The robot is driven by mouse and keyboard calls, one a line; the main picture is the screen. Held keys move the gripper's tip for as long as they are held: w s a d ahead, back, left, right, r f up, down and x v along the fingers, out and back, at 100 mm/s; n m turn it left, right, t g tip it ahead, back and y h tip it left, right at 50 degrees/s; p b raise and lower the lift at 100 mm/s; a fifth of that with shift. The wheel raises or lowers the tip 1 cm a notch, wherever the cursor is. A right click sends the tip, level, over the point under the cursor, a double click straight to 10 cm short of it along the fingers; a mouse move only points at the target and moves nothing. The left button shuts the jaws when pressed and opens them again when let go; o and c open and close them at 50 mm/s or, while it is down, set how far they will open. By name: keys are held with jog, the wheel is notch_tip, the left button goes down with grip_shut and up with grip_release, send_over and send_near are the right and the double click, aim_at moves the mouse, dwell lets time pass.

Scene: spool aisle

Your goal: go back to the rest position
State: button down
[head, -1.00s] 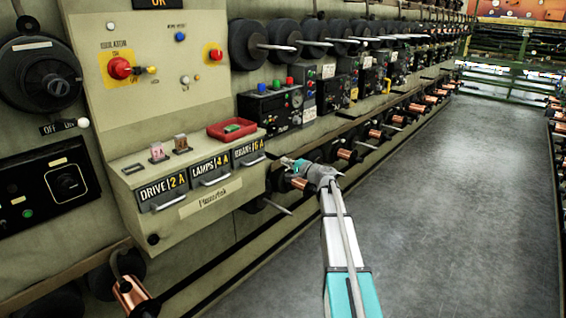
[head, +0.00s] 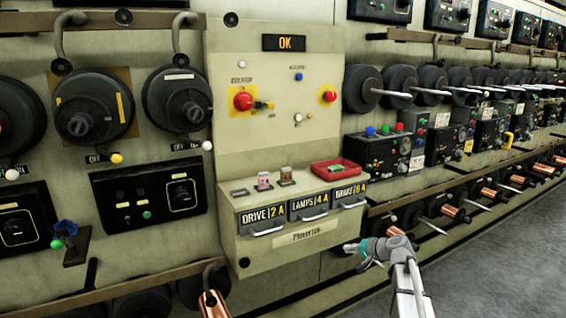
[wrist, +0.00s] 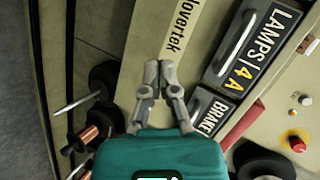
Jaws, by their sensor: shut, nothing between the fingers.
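My gripper (head: 352,248) is in front of the lower right part of the beige fuse cabinet (head: 240,222), below the drawer labelled BRAKE 6 A (head: 349,192). In the wrist view my gripper (wrist: 162,64) has its grey fingers together with nothing between them. The cabinet's LAMPS 4 A drawer (wrist: 238,77) shows beyond the fingertips to the right. My arm comes in from the lower right of the head view.
A red tray (head: 336,172) and small fuses (head: 264,181) sit on the cabinet's ledge. An isolator panel with red knobs (head: 243,101) rises behind. Copper spools (head: 492,193) stick out along the right wall. Grey floor (head: 480,270) lies open at the right.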

jog(key=s+a+f+n+g+h, duration=0.2)
jog(key=s+a+f+g, duration=0.15)
jog(key=s, duration=0.45)
jog(key=s+a+f+n+g+h, duration=0.2)
jog(key=s+a+f, duration=0.15)
jog(key=s, duration=0.35)
jog(key=s+d+f+n+g+h, duration=0.1)
jog(key=s+f+n+g+h, duration=0.25)
jog(key=s, duration=0.95)
notch_tip(320, 180, up, 27)
jog(key=m+h+p, duration=0.1)
jog(key=p, duration=2.6)
jog(key=shift+w+d+r, duration=0.2)
jog(key=shift+d, duration=0.05)
